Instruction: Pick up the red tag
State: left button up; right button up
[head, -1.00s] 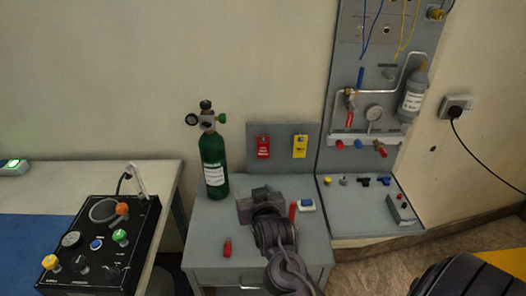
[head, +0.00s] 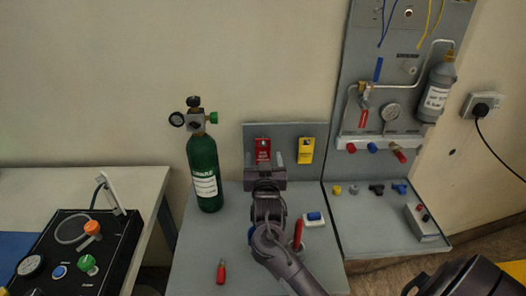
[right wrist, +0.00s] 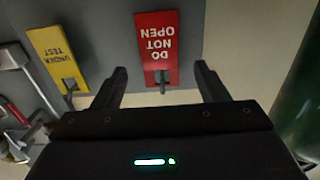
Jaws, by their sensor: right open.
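The red tag (head: 263,149) hangs on the grey upright board (head: 284,129), left of a yellow tag (head: 306,150). In the right wrist view the red tag (right wrist: 157,47) reads "DO NOT OPEN" upside down and hangs on a dark peg. My right gripper (head: 263,170) is in front of the board, just below the red tag. In the right wrist view its fingers (right wrist: 160,80) are spread and empty, one on each side of the tag's peg end. Whether they are level in depth with the tag I cannot tell. My left gripper is not in view.
A green oxygen cylinder (head: 203,172) stands close to the left of the board. A red object (head: 221,272) and a blue-and-white item (head: 314,219) lie on the grey table (head: 200,250). A fixture panel (head: 400,60) rises at the right.

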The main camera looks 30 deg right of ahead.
aim_at(263, 152)
jog(key=x, duration=0.2)
jog(key=shift+w+d, duration=0.15)
jog(key=shift+w, duration=0.1)
jog(key=c, duration=1.1)
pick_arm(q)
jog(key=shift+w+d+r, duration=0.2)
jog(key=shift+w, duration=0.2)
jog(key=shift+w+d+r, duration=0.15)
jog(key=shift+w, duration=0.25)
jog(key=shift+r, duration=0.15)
pick_arm(e)
jog(key=shift+r, duration=0.2)
